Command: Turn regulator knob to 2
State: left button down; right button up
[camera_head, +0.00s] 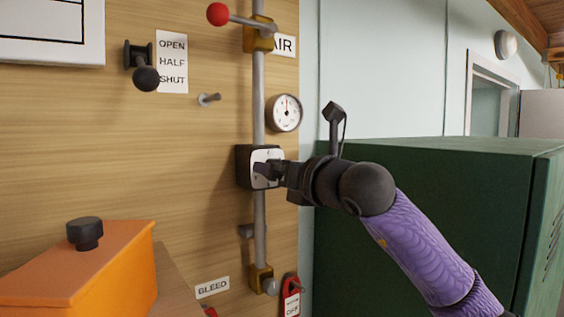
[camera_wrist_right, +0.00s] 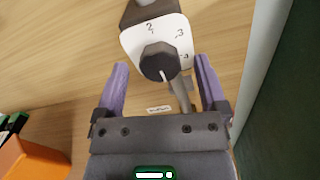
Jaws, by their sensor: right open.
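The regulator (camera_head: 246,168) is a dark box with a white dial plate on the upright pipe. In the right wrist view, the dial plate (camera_wrist_right: 137,42) shows a 2 at its top, a 3 to the right, and a partly unclear mark below that. The round black knob (camera_wrist_right: 156,60) has a white pointer line at its lower right edge, turned away from the 2. My right gripper (camera_head: 274,170) is at the dial, open, with its purple fingers on either side of the knob; contact cannot be told. It also shows in the right wrist view (camera_wrist_right: 162,64). My left gripper is not in view.
A pressure gauge (camera_head: 284,113) sits above the regulator. A red-ended lever (camera_head: 218,14) and a black plunger (camera_head: 146,77) are higher up. An orange box (camera_head: 80,268) stands at lower left. A green cabinet (camera_head: 430,220) is close on the right.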

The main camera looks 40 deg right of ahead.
jog(key=shift+w, duration=0.1)
jog(key=c, duration=0.5)
grip_shut()
